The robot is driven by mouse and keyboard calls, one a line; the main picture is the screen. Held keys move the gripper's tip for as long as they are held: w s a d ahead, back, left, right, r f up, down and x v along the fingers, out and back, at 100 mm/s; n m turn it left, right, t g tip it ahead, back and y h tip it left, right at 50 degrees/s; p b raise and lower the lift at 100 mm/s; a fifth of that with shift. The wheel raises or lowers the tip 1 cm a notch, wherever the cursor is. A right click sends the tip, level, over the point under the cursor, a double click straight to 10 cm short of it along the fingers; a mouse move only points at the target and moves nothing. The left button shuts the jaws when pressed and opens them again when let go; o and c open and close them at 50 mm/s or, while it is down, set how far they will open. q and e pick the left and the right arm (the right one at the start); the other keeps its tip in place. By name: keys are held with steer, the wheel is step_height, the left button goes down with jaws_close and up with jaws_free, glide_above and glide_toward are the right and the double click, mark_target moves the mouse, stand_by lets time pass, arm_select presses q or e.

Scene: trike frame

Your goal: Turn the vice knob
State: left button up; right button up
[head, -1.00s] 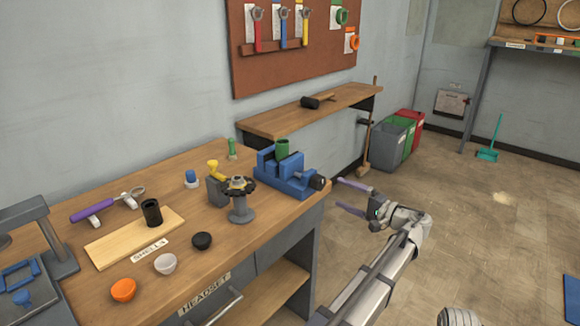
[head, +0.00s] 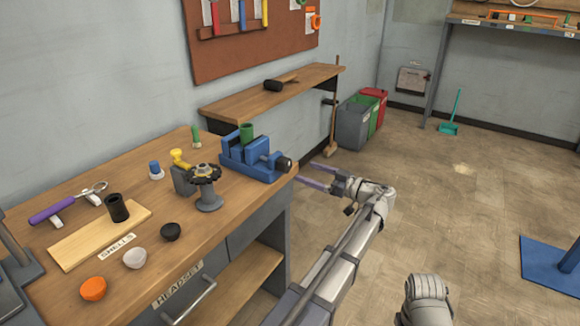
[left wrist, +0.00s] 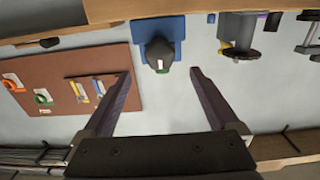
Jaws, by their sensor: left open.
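The blue vice (head: 245,160) stands at the right end of the workbench, with a green cylinder (head: 246,133) in its jaws. Its black knob (head: 284,163) faces right, past the bench edge. My left gripper (head: 300,172) is open and empty, just right of the knob, its purple-grey fingers pointing at it. In the left wrist view the picture is upside down. There the dark knob (left wrist: 157,52), with a pale mark, lies ahead of and between the two open fingertips (left wrist: 159,72), apart from both.
A stand with a black-rimmed part (head: 207,187), a black cup (head: 117,208) and several small bowls are on the bench. A wooden shelf (head: 300,82) and bins (head: 353,125) are behind. The floor to the right is mostly clear.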

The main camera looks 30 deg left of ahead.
mark_target(290, 166)
arm_select(q)
steer(key=shift+w+a, duration=0.2)
steer(key=shift+a, duration=1.75)
steer(key=shift+w+a, duration=0.15)
steer(key=shift+a, duration=1.75)
steer(key=shift+c, duration=0.2)
steer(key=c, duration=1.3)
steer(key=shift+m, duration=0.3)
steer(key=m, duration=0.5)
steer(key=shift+w, duration=0.1)
steer(key=m, duration=0.6)
steer(key=shift+w+f+m, duration=0.1)
steer(key=shift+f+m, duration=0.05)
steer(key=shift+m, duration=0.15)
steer(key=m, duration=0.5)
steer(key=shift+f, duration=0.1)
steer(key=shift+m, duration=0.5)
